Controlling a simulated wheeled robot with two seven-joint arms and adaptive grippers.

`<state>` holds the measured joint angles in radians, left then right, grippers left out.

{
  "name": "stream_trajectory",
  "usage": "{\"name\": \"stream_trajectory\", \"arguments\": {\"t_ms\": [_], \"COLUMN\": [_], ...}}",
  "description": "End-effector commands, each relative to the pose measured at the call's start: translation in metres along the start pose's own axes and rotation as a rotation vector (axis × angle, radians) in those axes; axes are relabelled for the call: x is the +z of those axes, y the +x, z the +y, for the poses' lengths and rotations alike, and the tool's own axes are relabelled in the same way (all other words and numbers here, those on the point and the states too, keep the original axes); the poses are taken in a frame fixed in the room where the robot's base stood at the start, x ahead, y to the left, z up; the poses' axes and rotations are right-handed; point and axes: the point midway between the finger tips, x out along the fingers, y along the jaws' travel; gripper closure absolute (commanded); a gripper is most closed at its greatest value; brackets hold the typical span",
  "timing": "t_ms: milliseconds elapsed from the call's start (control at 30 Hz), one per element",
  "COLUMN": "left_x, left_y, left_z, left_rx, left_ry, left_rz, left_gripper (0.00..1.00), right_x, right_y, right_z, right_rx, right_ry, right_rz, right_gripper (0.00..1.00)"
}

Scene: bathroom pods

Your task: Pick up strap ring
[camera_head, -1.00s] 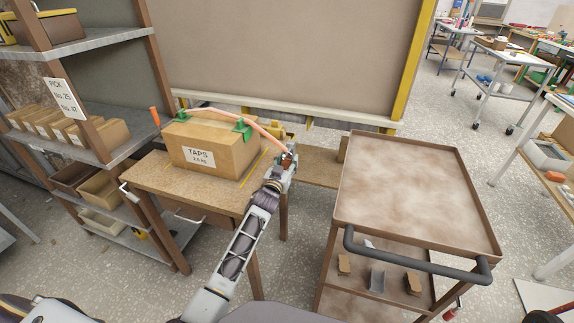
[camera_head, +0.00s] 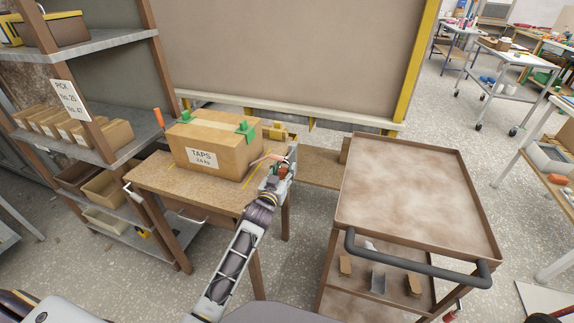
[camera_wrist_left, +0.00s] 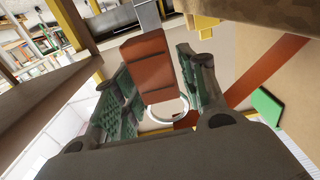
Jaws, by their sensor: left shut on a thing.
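My left gripper (camera_head: 281,168) is at the right end of the box marked TAPS (camera_head: 228,154), just off its side. In the left wrist view an orange-brown block with a white ring (camera_wrist_left: 168,110), the strap ring, sits between the two green-padded fingers, and the gripper is shut on it. An orange-brown strap (camera_wrist_left: 268,70) runs diagonally in the wrist view; in the head view a short piece shows beside the box, by the gripper. Green clips (camera_head: 246,130) sit on the box's top edges. My right gripper is not in view.
The box stands on a wooden table (camera_head: 160,180) beside a shelf rack with cartons. A brown cart (camera_head: 415,190) with a dark handle stands at right, its top bare. An orange-handled tool (camera_head: 158,117) stands behind the table. Open floor lies in front.

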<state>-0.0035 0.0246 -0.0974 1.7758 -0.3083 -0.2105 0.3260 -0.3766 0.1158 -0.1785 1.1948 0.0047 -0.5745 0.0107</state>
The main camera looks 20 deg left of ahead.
Motion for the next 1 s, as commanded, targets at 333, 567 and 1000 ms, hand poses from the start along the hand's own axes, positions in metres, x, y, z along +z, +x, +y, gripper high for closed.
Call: {"name": "stream_trajectory", "arguments": {"t_ms": [333,567,1000], "left_x": [-0.001,0.000,0.000], "left_y": [-0.044,-0.072,-0.111], "left_z": [0.000,0.000,0.000], "left_rx": [0.000,0.000,0.000], "left_ry": [-0.001,-0.002,0.000], "left_rz": [0.000,-0.002,-0.001], "left_gripper": [0.83,0.83,0.83], "right_x": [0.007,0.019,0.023], "right_y": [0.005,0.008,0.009], "right_z": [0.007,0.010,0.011], "right_rx": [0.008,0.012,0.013], "right_ry": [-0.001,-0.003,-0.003], "right_rz": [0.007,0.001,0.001], "right_gripper": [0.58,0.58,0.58]}}
